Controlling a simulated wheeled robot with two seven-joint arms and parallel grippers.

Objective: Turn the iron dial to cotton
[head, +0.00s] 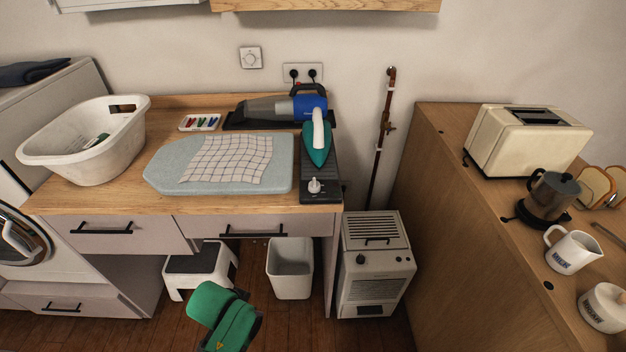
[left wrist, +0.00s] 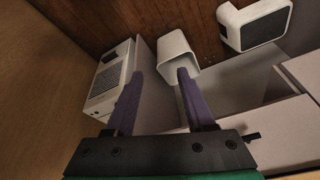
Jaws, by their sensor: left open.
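The iron (head: 317,150), teal with a white handle, rests on a long dark stand (head: 322,196) at the right end of the wooden counter. A small white dial knob (head: 315,185) sits on the near end of that stand; its markings are too small to read. In the left wrist view my left gripper (left wrist: 159,73) has its two purple fingers spread with nothing between them. In the head view only a green part of my arm shows low in front of the counter, and the fingers cannot be made out. My right gripper is in neither view.
A pale ironing pad (head: 164,172) with a checked cloth (head: 228,160) lies left of the stand. A handheld vacuum (head: 270,108) lies behind. Below are a step stool (head: 200,266), a bin (head: 290,268) and a heater (head: 375,265). A cabinet with a toaster (head: 525,140) stands right.

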